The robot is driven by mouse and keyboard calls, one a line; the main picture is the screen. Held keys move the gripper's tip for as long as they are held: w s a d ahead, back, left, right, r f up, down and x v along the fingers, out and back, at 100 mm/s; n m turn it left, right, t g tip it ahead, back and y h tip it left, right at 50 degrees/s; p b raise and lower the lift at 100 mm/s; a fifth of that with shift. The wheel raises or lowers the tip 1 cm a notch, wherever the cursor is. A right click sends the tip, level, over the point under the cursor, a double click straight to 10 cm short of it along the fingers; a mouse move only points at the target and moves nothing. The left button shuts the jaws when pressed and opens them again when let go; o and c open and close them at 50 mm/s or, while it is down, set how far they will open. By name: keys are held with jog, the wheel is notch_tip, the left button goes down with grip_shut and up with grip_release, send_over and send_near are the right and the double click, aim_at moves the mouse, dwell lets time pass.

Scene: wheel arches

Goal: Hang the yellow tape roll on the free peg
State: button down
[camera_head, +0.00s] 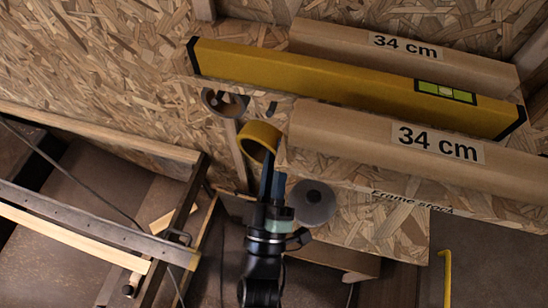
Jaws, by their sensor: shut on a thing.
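The yellow tape roll (259,138) is at the tips of my gripper (270,168). My gripper is shut on the roll's lower right side and points up the picture. The roll's hole is partly seen, turned to the left. A grey-brown roll (225,103) sits just up and left of the yellow one, below the yellow level. A small dark shape (272,108) shows right above the yellow roll; I cannot tell whether it is a peg. I cannot clearly make out the free peg.
A yellow level (330,78) and two brown 34 cm pieces, one behind (340,45) and one in front (340,130), crowd the right. A grey disc (312,202) is close right of my gripper. A dark metal frame (85,222) stands at left.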

jog(key=w+d+f+b, duration=0.1)
jog(key=w+b, duration=0.3)
jog(key=w, duration=0.5)
jog(key=shift+w+d+f+b, duration=0.15)
jog(key=shift+d+f+b, duration=0.15)
jog(key=shift+d+b, duration=0.1)
dwell(0.4)
dwell(0.7)
jog(key=c, duration=0.7)
grip_release()
jog(key=shift+f, duration=0.1)
jog(key=v, duration=1.3)
jog(key=shift+b, duration=0.35)
